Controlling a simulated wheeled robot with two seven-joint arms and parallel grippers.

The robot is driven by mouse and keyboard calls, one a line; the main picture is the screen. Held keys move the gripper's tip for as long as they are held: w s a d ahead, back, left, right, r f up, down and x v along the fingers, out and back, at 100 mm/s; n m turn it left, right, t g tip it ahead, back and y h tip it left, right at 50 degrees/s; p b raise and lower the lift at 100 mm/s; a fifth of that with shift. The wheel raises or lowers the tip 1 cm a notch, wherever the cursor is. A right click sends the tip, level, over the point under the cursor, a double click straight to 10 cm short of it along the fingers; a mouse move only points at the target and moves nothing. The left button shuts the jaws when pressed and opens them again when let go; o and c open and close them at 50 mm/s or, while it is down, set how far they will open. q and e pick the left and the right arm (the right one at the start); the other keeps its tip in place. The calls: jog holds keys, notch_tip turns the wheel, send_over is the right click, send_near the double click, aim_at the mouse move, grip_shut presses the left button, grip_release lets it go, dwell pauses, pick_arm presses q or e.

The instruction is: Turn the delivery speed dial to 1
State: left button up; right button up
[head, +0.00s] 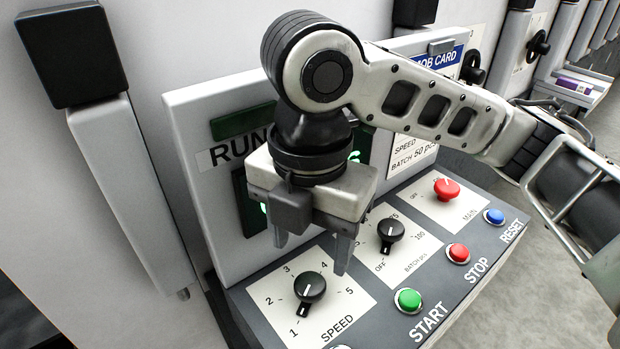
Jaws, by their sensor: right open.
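The speed dial (311,287) is a black round knob with a bar grip on a white plate (265,292) marked SPEED, with numbers 1 to 5 around it. The white-tipped end of its bar points down the picture, close to the 1. My right gripper (312,252) is open, with its fingers pointing down. In the picture its fingertips show just above and behind the speed dial, one to each side; I see no contact, and the exact gap is hard to judge. My left gripper is not in view.
To the right are the batch dial (391,231), a red main knob (446,189), and green start (408,300), red stop (458,253) and blue reset (493,216) buttons. The upright panel (195,118) with a partly hidden display stands behind my gripper.

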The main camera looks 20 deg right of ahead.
notch_tip(320, 180, up, 9)
jog(key=shift+r, duration=0.15)
jog(key=shift+s, duration=0.1)
dwell(0.4)
